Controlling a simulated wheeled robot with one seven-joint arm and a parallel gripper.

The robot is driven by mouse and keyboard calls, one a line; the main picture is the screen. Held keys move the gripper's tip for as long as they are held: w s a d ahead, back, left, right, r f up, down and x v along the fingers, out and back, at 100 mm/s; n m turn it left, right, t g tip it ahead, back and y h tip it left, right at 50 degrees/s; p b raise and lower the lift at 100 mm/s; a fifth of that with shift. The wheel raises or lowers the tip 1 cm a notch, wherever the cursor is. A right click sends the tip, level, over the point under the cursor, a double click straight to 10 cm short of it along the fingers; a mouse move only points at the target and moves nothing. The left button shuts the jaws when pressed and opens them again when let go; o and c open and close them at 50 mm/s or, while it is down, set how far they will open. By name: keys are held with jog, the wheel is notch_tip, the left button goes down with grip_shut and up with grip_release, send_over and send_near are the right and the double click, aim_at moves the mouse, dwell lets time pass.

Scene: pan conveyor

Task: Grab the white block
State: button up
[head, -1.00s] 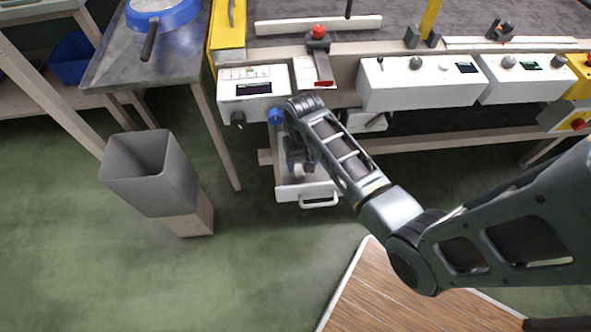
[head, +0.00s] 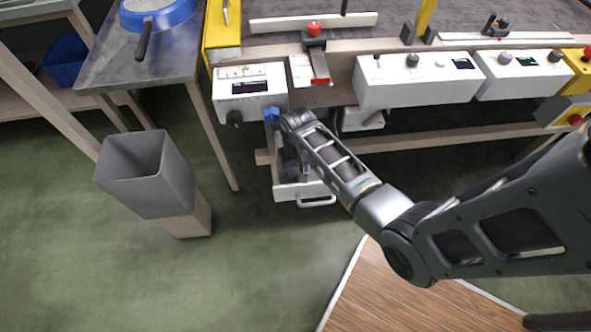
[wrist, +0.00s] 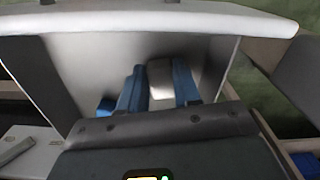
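The white block (wrist: 161,80) shows in the wrist view, low inside the open white drawer (wrist: 75,52). My gripper (wrist: 160,88) reaches down into this drawer, with one blue finger on each side of the block. The fingers are very close to its sides, but I cannot tell whether both press on it. In the head view the drawer (head: 316,199) is pulled out below the bench, and my gripper is mostly hidden behind my wrist. The block cannot be made out there.
A white control box (head: 249,90) sits just above the drawer. A tall grey bin (head: 150,180) stands on a wooden base at the left, beside a metal table (head: 150,62). The green floor in front is clear.

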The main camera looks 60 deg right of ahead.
jog(key=c, duration=0.5)
jog(key=shift+r, duration=0.1)
